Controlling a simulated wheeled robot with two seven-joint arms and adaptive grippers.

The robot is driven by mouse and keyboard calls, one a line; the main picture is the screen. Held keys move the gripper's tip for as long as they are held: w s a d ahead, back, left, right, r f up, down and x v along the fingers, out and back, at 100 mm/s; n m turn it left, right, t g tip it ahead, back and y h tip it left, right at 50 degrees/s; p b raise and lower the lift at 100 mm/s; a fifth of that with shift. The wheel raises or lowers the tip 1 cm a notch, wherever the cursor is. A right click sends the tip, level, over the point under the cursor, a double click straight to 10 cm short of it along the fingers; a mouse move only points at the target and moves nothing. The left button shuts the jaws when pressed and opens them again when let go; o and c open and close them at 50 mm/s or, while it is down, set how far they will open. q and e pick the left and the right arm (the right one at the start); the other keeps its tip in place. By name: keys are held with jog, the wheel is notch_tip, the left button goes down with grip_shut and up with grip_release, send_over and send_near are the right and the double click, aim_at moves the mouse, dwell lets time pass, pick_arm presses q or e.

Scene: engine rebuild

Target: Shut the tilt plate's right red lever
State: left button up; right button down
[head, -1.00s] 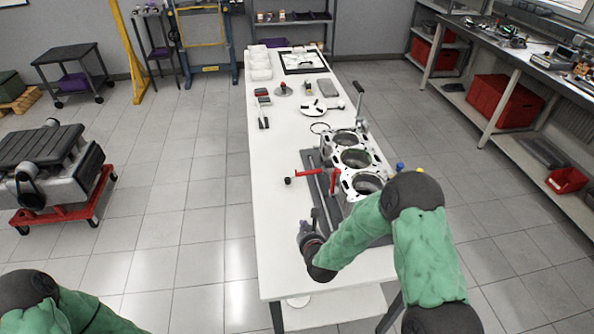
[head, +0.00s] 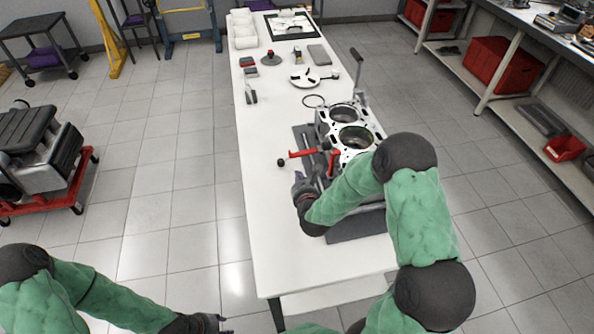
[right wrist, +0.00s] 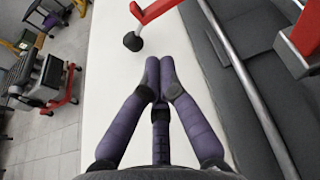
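The tilt plate (head: 354,227) is a dark grey plate on the white table, with the pale engine block (head: 366,122) on it. One red lever (head: 300,154) with a black knob sticks out leftward over the table; its black knob (right wrist: 133,41) lies beyond my fingertips in the right wrist view. The right red lever (head: 333,162) stands farther right, and a red part (right wrist: 304,38) shows at the wrist view's right edge. My right gripper (right wrist: 161,72) is shut and empty, short of the knob. My left gripper (head: 222,323) is at the bottom edge, partly cut off, its fingers unclear.
A metal rod (right wrist: 250,90) runs along the plate beside my right gripper. A black ring (head: 313,101), a white disc part (head: 306,78) and small tools lie farther back. The table's left strip (head: 258,205) is clear. An engine on a red stand (head: 60,190) is on the floor at left.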

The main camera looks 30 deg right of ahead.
aim_at(294, 170)
jog(key=b+x, duration=0.2)
jog(key=x, duration=0.7)
jog(key=shift+f, duration=0.1)
jog(key=shift+a, duration=0.15)
